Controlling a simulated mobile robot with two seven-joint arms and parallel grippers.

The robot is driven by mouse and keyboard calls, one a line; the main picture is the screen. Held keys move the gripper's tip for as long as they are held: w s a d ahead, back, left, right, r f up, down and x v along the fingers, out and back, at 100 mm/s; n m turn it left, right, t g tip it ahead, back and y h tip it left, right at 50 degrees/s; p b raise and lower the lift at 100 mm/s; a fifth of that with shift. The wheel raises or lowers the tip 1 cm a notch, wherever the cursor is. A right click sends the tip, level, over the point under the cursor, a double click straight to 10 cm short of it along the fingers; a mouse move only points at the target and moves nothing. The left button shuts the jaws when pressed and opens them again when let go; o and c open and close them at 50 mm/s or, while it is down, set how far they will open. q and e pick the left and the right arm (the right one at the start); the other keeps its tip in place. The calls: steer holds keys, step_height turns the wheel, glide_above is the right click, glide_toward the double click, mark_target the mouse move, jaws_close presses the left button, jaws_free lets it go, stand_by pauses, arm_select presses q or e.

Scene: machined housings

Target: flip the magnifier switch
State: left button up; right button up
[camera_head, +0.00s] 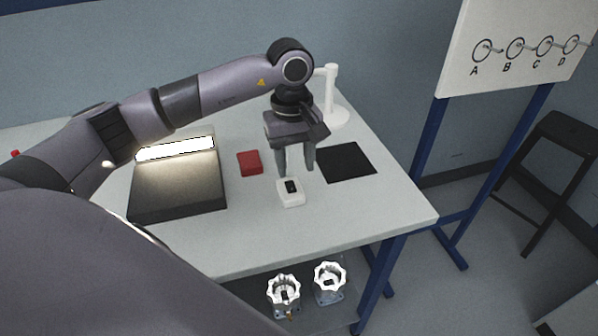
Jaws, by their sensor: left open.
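The magnifier switch (290,198) appears as a small white box with a black rocker (291,187) on top. It sits on the table near the front right edge. My left gripper (295,171) points down just above and behind the switch, with its two fingers apart and nothing between them. I cannot tell whether a fingertip touches the box. A white stand with a round base (338,117), perhaps the magnifier, stands behind my gripper and is partly hidden by my arm. My right gripper is not in view.
A dark box with a lit strip (178,190) stands left on the table (255,226). A red block (250,163) and a black mat (346,162) flank my gripper. Two machined housings (284,290) (329,282) sit on a lower shelf. A lettered hook board (520,45) and a stool (555,150) are right.

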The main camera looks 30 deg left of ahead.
mark_target(292, 189)
arm_select(q)
steer(key=shift+w+a+r+y, duration=0.2)
steer(key=shift+a+r+y, duration=0.1)
steer(key=shift+a, duration=0.3)
steer(key=shift+a+f, duration=0.1)
steer(key=shift+f, duration=0.25)
steer(key=shift+f+p, duration=0.6)
steer(key=shift+f, duration=2.6)
jaws_close()
